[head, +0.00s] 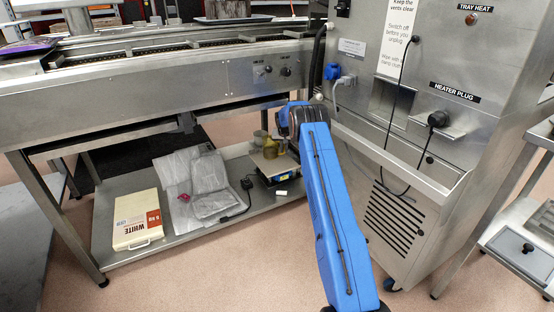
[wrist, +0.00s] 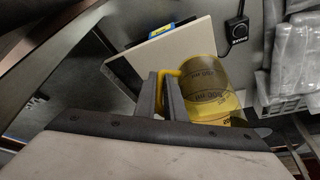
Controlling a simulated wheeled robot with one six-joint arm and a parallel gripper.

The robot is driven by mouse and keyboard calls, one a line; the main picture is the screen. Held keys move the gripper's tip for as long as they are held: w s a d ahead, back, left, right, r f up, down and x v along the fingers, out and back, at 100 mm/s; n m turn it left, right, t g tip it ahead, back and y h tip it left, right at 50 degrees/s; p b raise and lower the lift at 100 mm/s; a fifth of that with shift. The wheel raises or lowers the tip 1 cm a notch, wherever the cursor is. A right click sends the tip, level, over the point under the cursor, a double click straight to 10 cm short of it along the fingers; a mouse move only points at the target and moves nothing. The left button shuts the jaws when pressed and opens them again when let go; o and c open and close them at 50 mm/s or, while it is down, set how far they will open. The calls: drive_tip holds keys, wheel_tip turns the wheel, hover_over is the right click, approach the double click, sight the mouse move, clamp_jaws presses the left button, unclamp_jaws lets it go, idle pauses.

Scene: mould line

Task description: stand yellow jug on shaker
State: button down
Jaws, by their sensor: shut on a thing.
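The yellow jug (wrist: 207,88) is see-through with dark print and has a yellow handle. My gripper (wrist: 166,92) is shut on that handle in the wrist view. In the head view the jug (head: 270,150) shows small at the shaker, left of my arm's end. The shaker has a flat pale top plate (wrist: 150,62) and a blue and yellow front part, and stands on the low shelf (head: 263,164). The jug overlaps the plate's edge in the wrist view; I cannot tell whether it touches the plate. My fingers are hidden in the head view.
Grey plastic bags (head: 198,178) and a red item (head: 183,197) lie left of the shaker. A cream box marked WHITE (head: 138,220) is farther left on the shelf. The steel conveyor (head: 190,85) overhangs the shelf; a steel cabinet (head: 440,150) stands right.

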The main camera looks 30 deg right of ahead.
drive_tip(key=shift+w+d+r, duration=0.15)
drive_tip(key=shift+d+r, duration=0.05)
drive_tip(key=shift+d, duration=0.05)
drive_tip(key=shift+f, duration=0.25)
wheel_tip(320, 180, down, 9)
drive_tip(key=shift+f, duration=0.15)
drive_tip(key=c, duration=1.8)
unclamp_jaws()
drive_tip(key=shift+f, duration=0.1)
drive_tip(key=v, duration=1.2)
